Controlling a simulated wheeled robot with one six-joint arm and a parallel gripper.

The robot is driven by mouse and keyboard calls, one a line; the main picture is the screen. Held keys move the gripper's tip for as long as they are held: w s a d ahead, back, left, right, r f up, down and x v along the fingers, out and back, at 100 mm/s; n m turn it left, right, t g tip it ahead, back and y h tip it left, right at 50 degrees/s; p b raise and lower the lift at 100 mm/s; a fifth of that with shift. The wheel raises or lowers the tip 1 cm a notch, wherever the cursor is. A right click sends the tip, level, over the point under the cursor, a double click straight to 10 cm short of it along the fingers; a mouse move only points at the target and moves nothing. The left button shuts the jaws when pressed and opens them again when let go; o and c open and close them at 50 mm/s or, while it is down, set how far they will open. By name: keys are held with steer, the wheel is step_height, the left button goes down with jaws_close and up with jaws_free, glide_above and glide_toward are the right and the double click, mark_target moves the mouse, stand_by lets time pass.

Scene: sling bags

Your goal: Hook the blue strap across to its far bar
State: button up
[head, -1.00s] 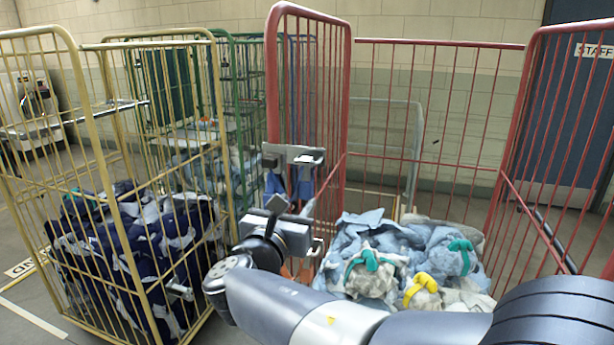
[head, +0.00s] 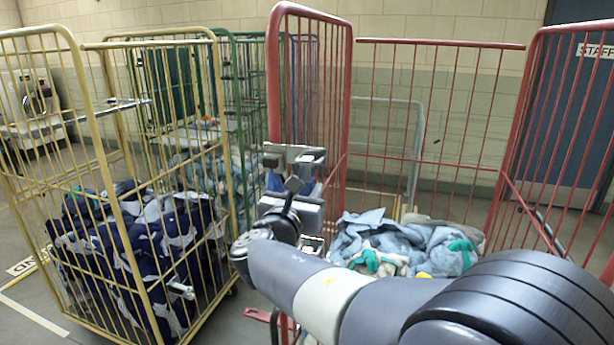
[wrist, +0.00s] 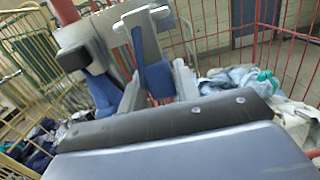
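The blue strap (wrist: 156,80) hangs below a pale grey hook piece (wrist: 142,18) in the wrist view. In the head view, a grey fitting (head: 294,156) sits by the front upright of the red cage trolley (head: 272,80), with the blue strap (head: 276,182) partly visible below it. My gripper (wrist: 160,88) is open, one finger on each side of the strap, just below the hook. Whether the fingers touch the strap is unclear. I cannot tell which bar is the far one.
A yellow cage trolley (head: 146,100) with dark blue bags (head: 130,240) stands close on the left. Pale blue cloth bags (head: 400,240) lie in the red trolley. Green trolleys (head: 232,100) stand behind. My arm covers the lower right.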

jaws_close()
steer(key=shift+r, duration=0.1)
steer(key=shift+r+p, duration=1.05)
steer(key=shift+r, duration=0.15)
steer(key=v, duration=0.8)
stand_by(0.7)
steer(key=shift+d+f, duration=0.1)
